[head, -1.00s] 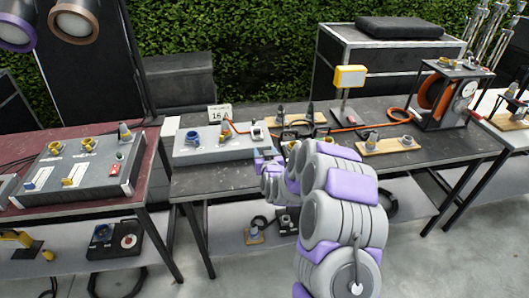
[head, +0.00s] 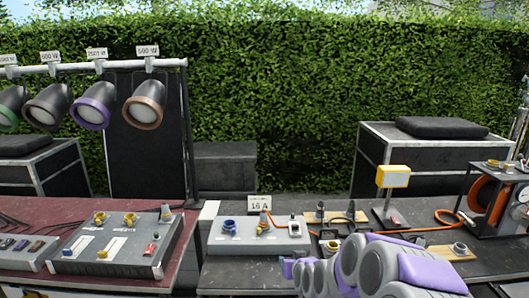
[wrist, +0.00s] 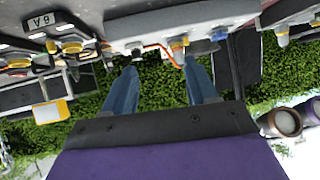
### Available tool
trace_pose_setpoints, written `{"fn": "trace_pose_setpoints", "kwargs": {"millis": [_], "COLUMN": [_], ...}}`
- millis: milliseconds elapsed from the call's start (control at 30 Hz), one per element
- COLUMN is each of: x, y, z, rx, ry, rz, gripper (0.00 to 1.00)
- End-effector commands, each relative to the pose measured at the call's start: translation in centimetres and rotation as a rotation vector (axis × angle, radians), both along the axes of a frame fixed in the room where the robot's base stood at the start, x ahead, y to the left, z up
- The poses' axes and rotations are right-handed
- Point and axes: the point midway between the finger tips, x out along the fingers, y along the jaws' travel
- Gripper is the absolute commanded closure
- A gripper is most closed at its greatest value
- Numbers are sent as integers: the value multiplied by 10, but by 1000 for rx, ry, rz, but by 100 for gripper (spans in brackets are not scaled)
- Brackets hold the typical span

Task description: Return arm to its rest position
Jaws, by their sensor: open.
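My arm (head: 370,265) reaches in from the lower right of the head view, white and grey with purple covers. It is bent low in front of the dark table with the 16 A panel. My gripper (wrist: 160,66) shows in the wrist view as two blue fingers spread apart, with nothing between them. That view is upside down. The grey 16 A panel (head: 258,243) with its sockets lies beyond the fingers; I cannot tell the exact gap. In the head view the fingertips are hard to make out.
A red-topped table (head: 30,278) with a grey control box (head: 120,262) stands at left, under hanging lamps (head: 145,105). A yellow box on a post (head: 392,177) and an orange cable reel (head: 485,196) stand at right. A hedge (head: 280,100) closes the back.

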Motion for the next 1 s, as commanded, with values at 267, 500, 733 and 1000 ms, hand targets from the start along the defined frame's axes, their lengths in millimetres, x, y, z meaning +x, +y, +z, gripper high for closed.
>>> {"fn": "trace_pose_setpoints", "kwargs": {"millis": [267,500,733,1000], "x": [-103,-211,-326,-450], "y": [6,-7,-27,-45], "z": [28,44,59,74], "rx": [-33,-79,-120,-141], "ry": [289,552,805,1065], "rz": [59,61,18,-58], "gripper": [43,43,43,43]}}
